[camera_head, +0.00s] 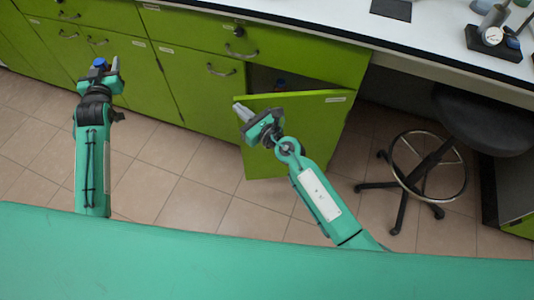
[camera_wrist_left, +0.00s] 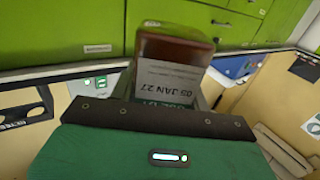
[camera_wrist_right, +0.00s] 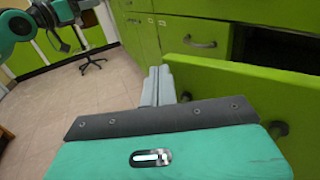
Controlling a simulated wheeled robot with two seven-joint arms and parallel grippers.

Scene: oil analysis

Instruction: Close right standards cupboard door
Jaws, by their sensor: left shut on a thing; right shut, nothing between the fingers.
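The right standards cupboard door (camera_head: 315,125) is a green panel standing open, with a small white label near its top edge. My right gripper (camera_head: 239,108) is shut and empty at the door's free left edge. In the right wrist view its fingertips (camera_wrist_right: 159,86) are beside the edge of the door (camera_wrist_right: 235,90); I cannot tell whether they touch. My left gripper (camera_head: 101,74) is shut on a brown bottle (camera_wrist_left: 172,47) with a white dated label; its blue cap shows in the head view (camera_head: 99,62).
Closed green cupboards (camera_head: 205,85) with dark handles stand to the left. A white-topped bench (camera_head: 330,30) runs above. A black stool (camera_head: 470,120) stands right of the door. The tiled floor (camera_head: 180,195) in front of the cupboards is clear.

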